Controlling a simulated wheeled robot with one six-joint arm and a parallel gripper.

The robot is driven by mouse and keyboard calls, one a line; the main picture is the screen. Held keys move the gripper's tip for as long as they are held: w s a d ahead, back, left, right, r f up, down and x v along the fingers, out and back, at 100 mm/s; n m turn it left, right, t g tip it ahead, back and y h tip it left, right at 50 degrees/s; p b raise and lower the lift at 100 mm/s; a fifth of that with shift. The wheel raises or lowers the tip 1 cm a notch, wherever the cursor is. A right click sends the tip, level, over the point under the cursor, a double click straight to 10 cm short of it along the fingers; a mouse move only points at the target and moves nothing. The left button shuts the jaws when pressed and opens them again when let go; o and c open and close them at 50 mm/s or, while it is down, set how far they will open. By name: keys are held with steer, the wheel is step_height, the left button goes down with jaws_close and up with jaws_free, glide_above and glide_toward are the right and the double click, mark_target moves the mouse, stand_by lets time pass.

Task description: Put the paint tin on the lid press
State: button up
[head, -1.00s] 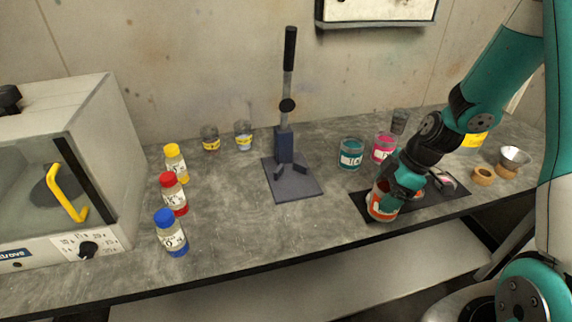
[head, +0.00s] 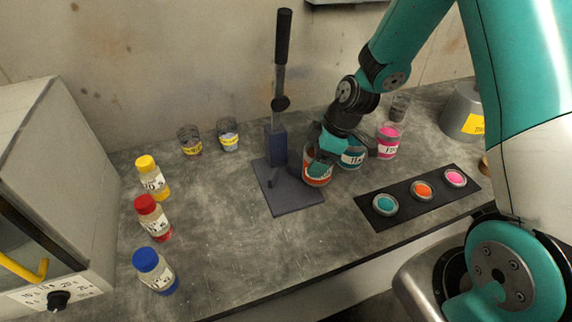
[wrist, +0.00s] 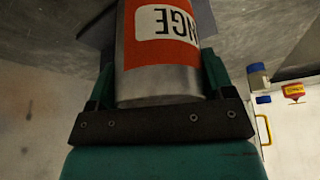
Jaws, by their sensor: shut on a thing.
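The paint tin (head: 317,178) is metal with an orange band and a white label; the wrist view shows it large, with the label (wrist: 168,22) upside down. My gripper (head: 322,160) is shut on the tin, with a finger on each side. The lid press (head: 278,145) has a dark blue-grey base plate (head: 292,198), a column and a tall lever. The tin is at the right edge of the base plate in the head view; I cannot tell its height above it. My gripper partly hides the tin's top.
A teal tin (head: 352,157) stands close behind my gripper, with a pink tin (head: 388,142) to its right. A black mat (head: 400,213) with teal, orange and pink discs lies at the front. Several capped bottles (head: 153,222) stand left. The counter between bottles and press is clear.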

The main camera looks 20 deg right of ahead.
steer(key=w+a+f, duration=0.1)
steer(key=a, duration=0.1)
steer(key=a+f+b, duration=0.1)
steer(key=a, duration=0.1)
steer(key=w+a+f+b, duration=0.1)
steer(key=a, duration=0.1)
steer(key=shift+w+a+f, duration=0.25)
steer(key=shift+w+f, duration=0.05)
steer(key=shift+f, duration=0.05)
steer(key=shift+r, duration=0.15)
steer(key=o, duration=1.2)
steer(key=shift+o, duration=0.2)
